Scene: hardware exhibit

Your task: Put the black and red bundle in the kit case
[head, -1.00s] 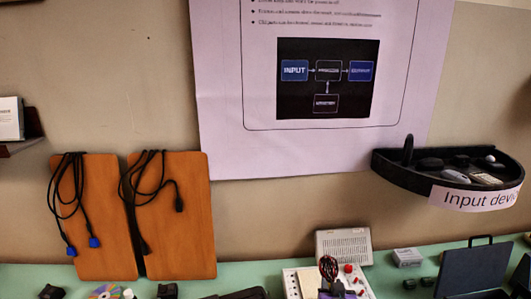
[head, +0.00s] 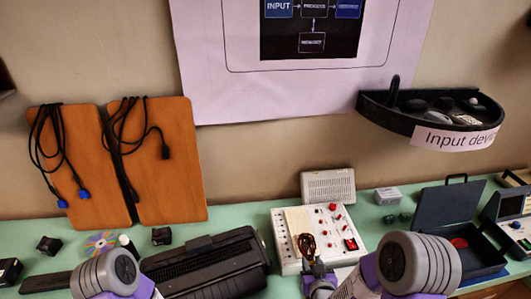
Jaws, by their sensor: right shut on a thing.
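The black and red bundle (head: 307,243) is a small looped coil of wire in the lower middle of the head view, in front of the white control panel. My right gripper (head: 309,260) is shut on its lower end and holds it upright. The kit case (head: 447,206) is a dark, open case with a raised lid and handle on the counter to the right. A red item lies inside it, and my right arm hides part of its left side. The bundle is apart from the case. My left arm shows at the lower left, but its gripper is out of view.
The white panel (head: 283,238) with red knobs stands behind the bundle. A grey box (head: 328,186) and a small light box (head: 388,195) stand farther back. A black printer-like device (head: 210,262) lies to the left. A labelled wall shelf (head: 385,112) overhangs the counter's right side.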

